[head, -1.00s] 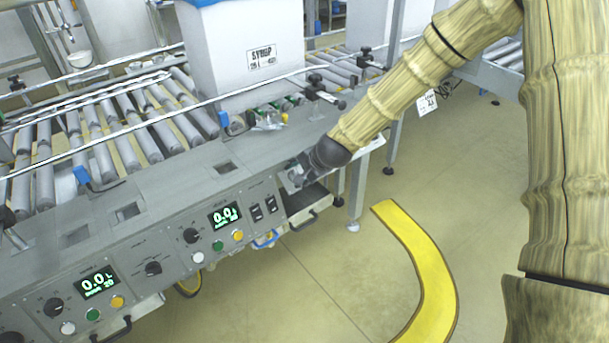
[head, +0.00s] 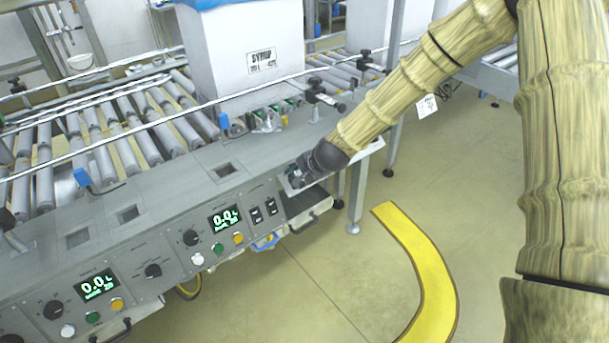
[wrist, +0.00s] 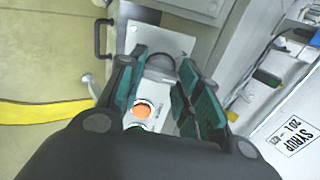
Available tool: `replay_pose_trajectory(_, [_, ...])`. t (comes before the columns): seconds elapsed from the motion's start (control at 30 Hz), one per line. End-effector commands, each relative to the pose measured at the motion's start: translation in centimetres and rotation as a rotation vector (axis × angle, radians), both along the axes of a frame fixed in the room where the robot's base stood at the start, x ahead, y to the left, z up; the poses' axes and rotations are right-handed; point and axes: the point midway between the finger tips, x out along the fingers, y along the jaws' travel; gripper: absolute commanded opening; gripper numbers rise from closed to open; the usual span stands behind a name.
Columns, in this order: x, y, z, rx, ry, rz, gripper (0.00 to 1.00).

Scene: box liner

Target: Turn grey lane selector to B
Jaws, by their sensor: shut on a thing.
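My gripper (head: 293,178) is at the right end of the grey conveyor's front edge in the head view. In the wrist view its two green-padded fingers (wrist: 163,68) are closed around a dark grey rounded knob, which I take to be the grey lane selector (wrist: 162,50). The knob sits on a pale panel (wrist: 135,42). An orange button (wrist: 141,110) shows on this panel between the fingers. In the head view the gripper hides the selector. Its lane marks and pointer cannot be read.
The conveyor's control panel (head: 130,258) has black knobs, coloured buttons and lit displays. A white SYRUP container (head: 243,50) stands on the rollers behind. A black handle (wrist: 101,38) is near the fingers. Yellow floor tape (head: 425,265) curves across open floor at right.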

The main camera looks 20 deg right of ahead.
Motion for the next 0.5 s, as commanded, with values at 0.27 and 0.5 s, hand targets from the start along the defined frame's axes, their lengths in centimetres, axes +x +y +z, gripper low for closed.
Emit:
replay_pose_trajectory(0.27, [-0.16, -0.07, 0.05, 0.104, 0.043, -0.125, 0.10])
replay_pose_trajectory(0.5, [-0.13, -0.05, 0.01, 0.206, 0.079, -0.247, 0.10])
